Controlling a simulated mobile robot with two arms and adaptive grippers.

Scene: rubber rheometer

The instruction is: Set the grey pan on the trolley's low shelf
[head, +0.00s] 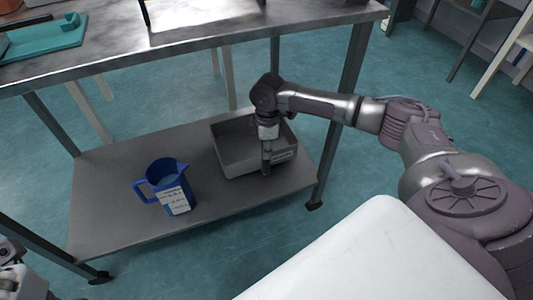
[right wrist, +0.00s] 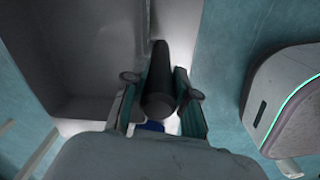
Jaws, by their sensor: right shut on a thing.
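The grey pan (head: 240,167) is a rectangular open box with a pale label on its near wall. It is at the right part of the trolley's low shelf (head: 110,215), on it or just above it; I cannot tell which. My right gripper (head: 267,165) points down at the pan's near wall and is shut on it. In the right wrist view the pan (right wrist: 85,55) fills the upper left, and the gripper (right wrist: 160,105) has a finger on each side of a dark cylinder-like part. My left gripper's fingers are out of view.
A blue jug (head: 168,185) with a white label stands on the low shelf, left of the pan, with a gap between them. The trolley's top (head: 190,45) overhangs the shelf, and a trolley leg (head: 340,110) stands at the right. A teal tray (head: 50,40) lies on top.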

